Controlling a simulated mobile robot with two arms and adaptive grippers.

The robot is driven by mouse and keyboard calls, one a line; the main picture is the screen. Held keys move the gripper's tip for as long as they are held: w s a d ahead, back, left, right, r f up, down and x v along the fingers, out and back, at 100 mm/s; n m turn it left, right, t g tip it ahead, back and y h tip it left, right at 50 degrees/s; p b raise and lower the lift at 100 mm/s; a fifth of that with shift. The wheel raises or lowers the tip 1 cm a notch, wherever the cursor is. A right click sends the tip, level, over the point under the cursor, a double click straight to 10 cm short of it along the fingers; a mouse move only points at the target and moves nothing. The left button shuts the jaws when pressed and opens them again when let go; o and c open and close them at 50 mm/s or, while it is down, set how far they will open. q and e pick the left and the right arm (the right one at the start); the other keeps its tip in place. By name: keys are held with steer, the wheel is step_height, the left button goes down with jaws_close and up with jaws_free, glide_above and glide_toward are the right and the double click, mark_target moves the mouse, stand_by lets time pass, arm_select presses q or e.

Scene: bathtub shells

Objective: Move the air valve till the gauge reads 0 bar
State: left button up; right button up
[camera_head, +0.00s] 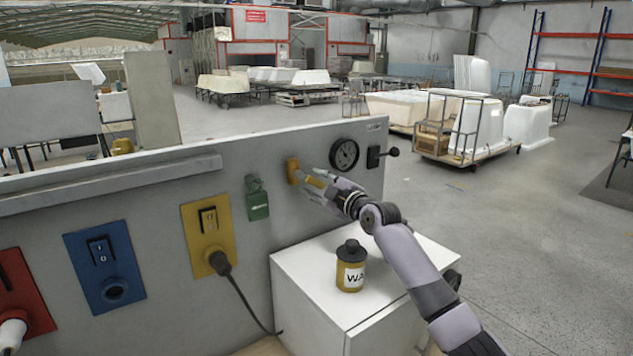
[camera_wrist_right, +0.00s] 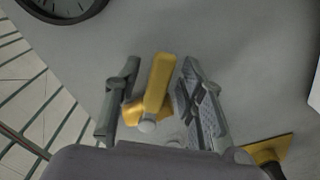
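The air valve (camera_head: 292,171) is a yellow fitting with a yellow lever on the grey panel. The lever also shows in the right wrist view (camera_wrist_right: 159,84). My right gripper (camera_head: 314,187) is at the valve, with its fingers on either side of the lever. In the wrist view the fingers (camera_wrist_right: 161,66) stand apart, with a gap on the left of the lever and a smaller one on the right. The round gauge (camera_head: 344,154) is right of the valve; its needle is too small to read. Its rim shows in the wrist view (camera_wrist_right: 91,10). My left gripper is not in view.
A black-knobbed lever (camera_head: 375,157) is right of the gauge. A yellow tin (camera_head: 351,276) stands on the white cabinet (camera_head: 310,297) below my right arm.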

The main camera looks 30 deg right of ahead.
steer(key=shift+s, duration=0.1)
steer(key=shift+c, duration=0.4)
jaws_close()
stand_by(0.4)
